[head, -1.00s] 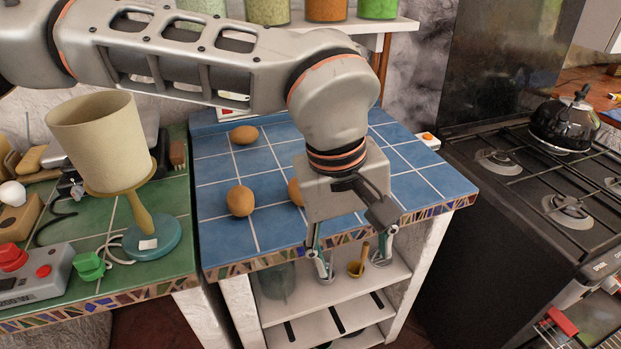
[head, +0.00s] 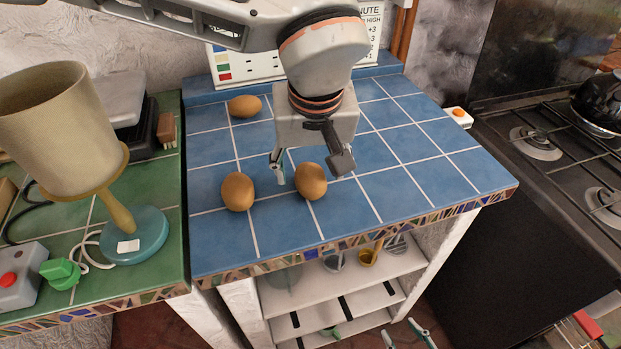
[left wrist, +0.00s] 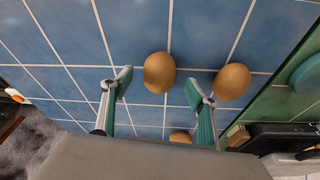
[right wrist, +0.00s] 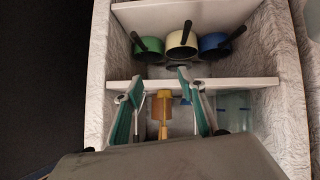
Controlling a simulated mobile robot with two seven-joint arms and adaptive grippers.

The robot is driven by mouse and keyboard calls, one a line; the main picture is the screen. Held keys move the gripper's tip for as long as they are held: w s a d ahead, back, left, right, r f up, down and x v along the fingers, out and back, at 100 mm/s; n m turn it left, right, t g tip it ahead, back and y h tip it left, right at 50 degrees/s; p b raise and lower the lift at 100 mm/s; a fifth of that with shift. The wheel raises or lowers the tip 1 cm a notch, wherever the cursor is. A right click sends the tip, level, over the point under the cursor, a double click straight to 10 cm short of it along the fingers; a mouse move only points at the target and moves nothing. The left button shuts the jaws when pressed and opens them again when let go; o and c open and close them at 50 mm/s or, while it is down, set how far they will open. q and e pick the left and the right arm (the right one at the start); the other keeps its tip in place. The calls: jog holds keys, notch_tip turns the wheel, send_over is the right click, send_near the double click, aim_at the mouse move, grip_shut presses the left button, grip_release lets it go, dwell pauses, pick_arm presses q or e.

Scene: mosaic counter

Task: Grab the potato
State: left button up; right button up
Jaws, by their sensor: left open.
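Three brown, oval, potato-like things lie on the blue tiled counter. The potato (head: 311,181) nearest my left gripper (head: 296,170) also shows in the left wrist view (left wrist: 159,72), in the gap between the spread fingertips. Contact cannot be told. The left potato (head: 238,191) lies beside it and shows right of the fingers (left wrist: 232,82). The back potato (head: 244,106) is partly hidden in the left wrist view (left wrist: 180,136). My left gripper is open, pointing down, one finger hidden in the head view. My right gripper (head: 401,328) is open and empty, low before the shelves (right wrist: 158,103).
The blue counter (head: 430,165) is clear to the right. A beige lamp (head: 55,130) with a teal base stands on the green counter at left. A stove (head: 560,150) stands at right. Pans and a yellow-handled item (right wrist: 161,110) sit on shelves below.

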pick_arm(q)
jog(key=shift+x, duration=1)
jog(key=c, duration=1.3)
jog(key=shift+o, duration=0.2)
jog(key=shift+r, duration=0.1)
